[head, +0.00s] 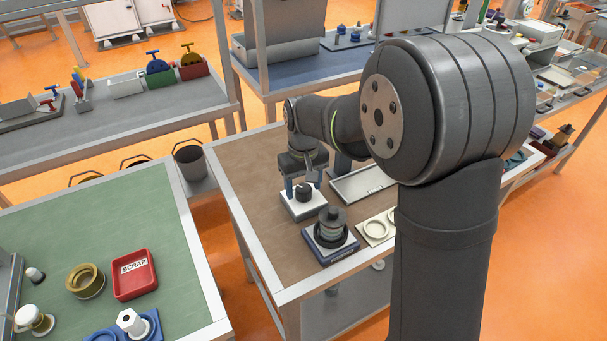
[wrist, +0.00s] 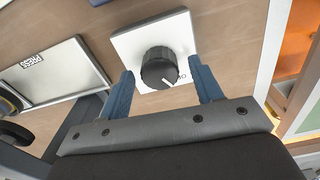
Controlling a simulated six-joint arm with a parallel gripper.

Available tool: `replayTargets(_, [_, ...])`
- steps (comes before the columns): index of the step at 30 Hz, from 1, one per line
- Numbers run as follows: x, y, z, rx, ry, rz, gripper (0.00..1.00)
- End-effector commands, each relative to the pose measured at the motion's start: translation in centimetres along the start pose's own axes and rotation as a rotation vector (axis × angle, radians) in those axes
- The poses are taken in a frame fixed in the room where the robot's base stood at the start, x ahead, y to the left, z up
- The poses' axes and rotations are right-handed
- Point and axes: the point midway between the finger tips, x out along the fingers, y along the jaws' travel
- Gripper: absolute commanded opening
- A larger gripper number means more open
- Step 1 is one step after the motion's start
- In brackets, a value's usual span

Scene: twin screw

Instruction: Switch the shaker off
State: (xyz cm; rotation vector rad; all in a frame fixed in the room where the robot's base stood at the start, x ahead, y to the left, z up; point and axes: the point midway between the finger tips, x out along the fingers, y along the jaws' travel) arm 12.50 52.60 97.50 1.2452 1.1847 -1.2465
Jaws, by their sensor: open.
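The control box (head: 303,205) is a pale square block on the brown bench, with a black round knob (head: 303,191) on top. In the wrist view the knob (wrist: 159,68) carries a white pointer line aimed toward the lower right, near small partly hidden lettering on the white plate (wrist: 126,44). My gripper (wrist: 161,86) is open, its blue fingers on either side of the knob with a gap on each side. In the head view my gripper (head: 302,186) is above the box. The shaker (head: 331,236), a dark ribbed cylinder on a square base, stands nearer the camera.
A grey tray (head: 345,190) lies behind and right of the box; in the wrist view a tray (wrist: 52,75) is marked PRESS. A cream plate with rings (head: 374,229) sits right of the shaker. The brown bench (head: 246,178) is clear at left. A red SCRAP tray (head: 135,284) stands on the green table.

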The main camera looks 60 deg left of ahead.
Motion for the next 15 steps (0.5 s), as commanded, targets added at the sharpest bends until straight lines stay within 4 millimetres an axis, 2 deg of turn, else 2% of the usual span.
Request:
replayTargets(5, [-2.1,0.0,-0.1,0.0,0.005,0.001,0.59])
replayTargets(15, [-10.3,0.0,-0.1,0.0,0.006,0.001,0.59])
